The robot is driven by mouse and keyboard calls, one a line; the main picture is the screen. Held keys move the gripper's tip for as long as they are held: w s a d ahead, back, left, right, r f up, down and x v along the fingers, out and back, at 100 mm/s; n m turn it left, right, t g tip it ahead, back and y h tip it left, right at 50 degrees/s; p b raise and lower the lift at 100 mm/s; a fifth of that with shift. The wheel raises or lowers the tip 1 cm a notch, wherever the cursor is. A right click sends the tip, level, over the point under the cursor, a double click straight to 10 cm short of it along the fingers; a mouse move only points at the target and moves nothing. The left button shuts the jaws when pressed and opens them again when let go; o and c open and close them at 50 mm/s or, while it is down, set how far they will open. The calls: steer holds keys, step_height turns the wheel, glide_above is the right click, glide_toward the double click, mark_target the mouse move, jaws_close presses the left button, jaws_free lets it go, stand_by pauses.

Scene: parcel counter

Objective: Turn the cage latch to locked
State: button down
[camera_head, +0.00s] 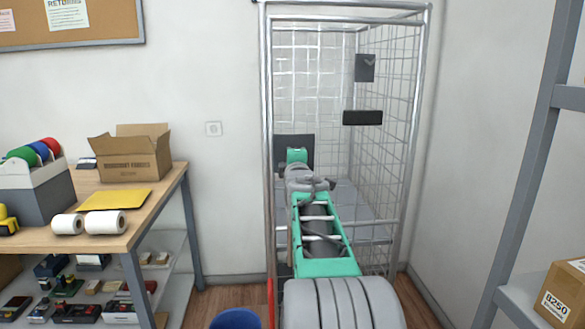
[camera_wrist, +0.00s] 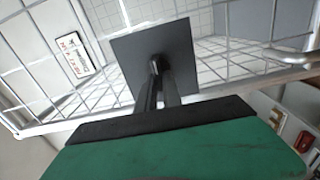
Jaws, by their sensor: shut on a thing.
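The cage (camera_head: 268,90) is a tall metal frame with wire mesh sides, in the middle of the head view. Its latch has a dark square plate (camera_wrist: 130,50) on the mesh, and this plate also shows in the head view (camera_head: 308,143), partly behind my arm. A small black latch handle (camera_wrist: 157,61) stands out from the plate. My gripper (camera_wrist: 157,78) is shut on this handle, with its fingers on either side. The fingers hide part of the handle, so its exact turn is hard to tell. In the head view my arm hides the fingers.
Two dark plates, an upper one (camera_head: 365,68) and a lower one (camera_head: 362,118), hang on the cage's right part. A packing table (camera_head: 160,190) with an open cardboard box (camera_head: 133,160) stands at left. A shelf rack (camera_head: 530,150) with a box (camera_head: 562,292) is at right.

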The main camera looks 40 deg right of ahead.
steer(key=shift+f+n+b, duration=0.1)
steer(key=shift+n+b, duration=0.3)
steer(key=shift+n, duration=0.2)
steer(key=c, duration=1.5)
jaws_free()
steer(key=v, duration=0.7)
steer(key=shift+s+a+b, duration=0.25)
steer(key=shift+s+b, duration=0.05)
steer(key=shift+b, duration=0.1)
